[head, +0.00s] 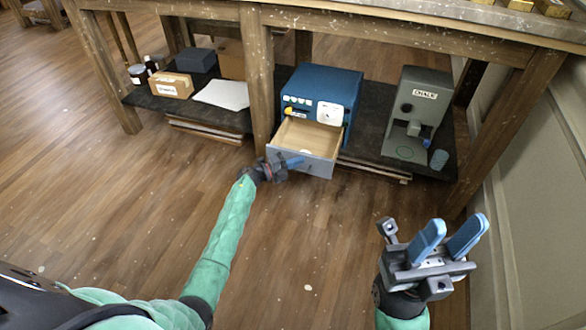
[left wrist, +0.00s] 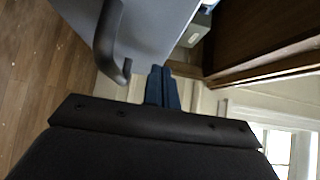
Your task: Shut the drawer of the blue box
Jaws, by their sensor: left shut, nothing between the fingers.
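The blue box (head: 322,86) stands on the low shelf under the table. Its drawer (head: 301,145) is pulled out toward me, and its inside looks empty apart from a small pale spot that I cannot make out. My left gripper (head: 292,162) is shut and empty at the drawer's grey front, near its left part. In the left wrist view the shut fingers (left wrist: 162,88) are beside the drawer front (left wrist: 155,35) and its dark curved handle (left wrist: 108,45). I cannot tell whether they touch. My right gripper (head: 450,238) is open and empty, low at the right, away from the box.
A cardboard box (head: 171,85), a dark box (head: 197,61) and white paper (head: 222,94) lie left of a wooden post (head: 257,75). The floor in front is clear.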

